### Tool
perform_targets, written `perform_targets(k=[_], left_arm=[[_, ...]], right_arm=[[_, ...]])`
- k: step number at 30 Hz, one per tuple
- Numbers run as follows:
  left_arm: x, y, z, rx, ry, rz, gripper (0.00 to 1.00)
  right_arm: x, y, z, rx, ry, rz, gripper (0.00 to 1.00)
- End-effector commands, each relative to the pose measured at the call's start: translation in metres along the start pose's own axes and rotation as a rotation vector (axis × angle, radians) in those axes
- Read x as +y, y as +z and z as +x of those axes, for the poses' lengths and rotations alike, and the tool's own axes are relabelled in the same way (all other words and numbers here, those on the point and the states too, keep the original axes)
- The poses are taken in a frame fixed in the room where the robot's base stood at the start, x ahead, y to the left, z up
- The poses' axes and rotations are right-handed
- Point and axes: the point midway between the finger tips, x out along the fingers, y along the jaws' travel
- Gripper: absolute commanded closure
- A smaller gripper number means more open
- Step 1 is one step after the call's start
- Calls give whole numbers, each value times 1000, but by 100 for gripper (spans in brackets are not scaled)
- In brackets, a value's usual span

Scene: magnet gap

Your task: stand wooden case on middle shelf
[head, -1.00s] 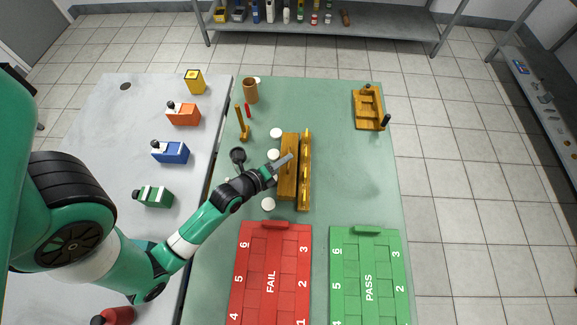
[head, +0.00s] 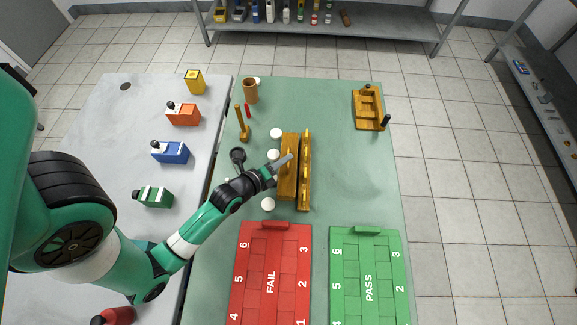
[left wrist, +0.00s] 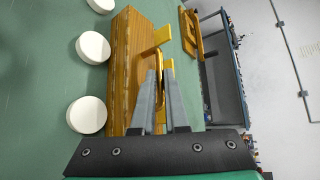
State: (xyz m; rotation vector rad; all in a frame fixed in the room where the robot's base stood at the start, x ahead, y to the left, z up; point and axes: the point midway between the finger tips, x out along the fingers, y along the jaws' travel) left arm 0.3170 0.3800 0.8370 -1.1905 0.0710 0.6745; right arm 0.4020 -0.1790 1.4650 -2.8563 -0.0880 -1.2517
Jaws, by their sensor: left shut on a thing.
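The wooden case (head: 288,180) is a long brown box on the green bench top, with a narrow strip bearing bright fittings along its right side. In the left wrist view the case (left wrist: 125,60) shows a wood-grained face, yellow fittings and a handle. My left gripper (head: 284,162) reaches it from the left. In the left wrist view its fingers (left wrist: 160,90) are shut on the handle, and they partly hide it. Whether the case has left the bench is not clear. A shelf unit (head: 330,35) stands at the back; which level is the middle one cannot be told. My right gripper is out of view.
White discs (head: 268,204) lie close to the case's left side. A wooden mallet (head: 243,125) and cup (head: 250,91) stand beyond. A compartmented wooden tray (head: 368,108) sits far right. Red FAIL (head: 271,275) and green PASS (head: 367,275) boards lie in front. Bench right of the case is clear.

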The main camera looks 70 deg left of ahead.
Motion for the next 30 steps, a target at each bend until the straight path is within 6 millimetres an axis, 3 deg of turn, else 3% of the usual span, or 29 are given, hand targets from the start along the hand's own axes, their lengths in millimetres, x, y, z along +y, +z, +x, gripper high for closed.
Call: perform_targets(k=[20,28,30], left_arm=[[-6,3,-2,-2,-5,0,100],[-33,16,-14,-3,-6,1,100],[-41,9,-21,5,-6,5,100]], right_arm=[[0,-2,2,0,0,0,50],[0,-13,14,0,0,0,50],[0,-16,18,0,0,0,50]])
